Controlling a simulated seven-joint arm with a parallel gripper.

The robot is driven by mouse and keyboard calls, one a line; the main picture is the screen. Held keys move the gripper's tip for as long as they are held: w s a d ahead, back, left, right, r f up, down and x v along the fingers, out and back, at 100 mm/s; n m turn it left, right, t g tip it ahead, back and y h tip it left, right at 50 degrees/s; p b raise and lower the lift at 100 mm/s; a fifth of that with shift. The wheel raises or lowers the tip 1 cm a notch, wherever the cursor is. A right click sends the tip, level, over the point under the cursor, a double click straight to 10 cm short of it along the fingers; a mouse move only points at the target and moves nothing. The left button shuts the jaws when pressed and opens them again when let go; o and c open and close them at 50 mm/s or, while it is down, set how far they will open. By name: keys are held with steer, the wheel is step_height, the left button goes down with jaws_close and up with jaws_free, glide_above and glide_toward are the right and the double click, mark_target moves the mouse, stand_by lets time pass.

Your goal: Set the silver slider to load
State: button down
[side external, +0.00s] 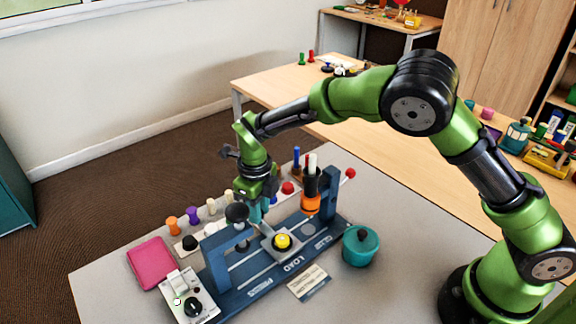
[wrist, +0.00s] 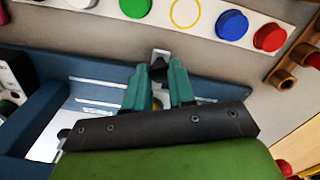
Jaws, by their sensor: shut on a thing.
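The silver slider (side external: 268,246) is a flat metal plate on the rail of a blue fixture (side external: 225,297), carrying a round yellow piece (side external: 282,241). It sits beside the word LOAD (side external: 294,265) on the front edge, with PRESS (side external: 258,288) to its left. My gripper (side external: 257,216) points down behind the slider. In the wrist view its teal fingers (wrist: 158,88) are closed around a dark knob (wrist: 158,72) on a silver tab (wrist: 160,55). The knob is hidden in the side view, and the yellow piece is mostly hidden in the wrist view.
An orange holder (side external: 311,204) stands at the fixture's right end. A teal lidded pot (side external: 361,246) is to the right, a control box with a black knob (side external: 192,303) and a pink pad (side external: 151,263) to the left. A strip of coloured discs (wrist: 184,8) lies behind the fixture.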

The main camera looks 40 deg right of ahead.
steer(key=shift+a, duration=0.45)
steer(key=c, duration=0.9)
jaws_free()
step_height(320, 180, up, 17)
steer(key=shift+f, duration=0.1)
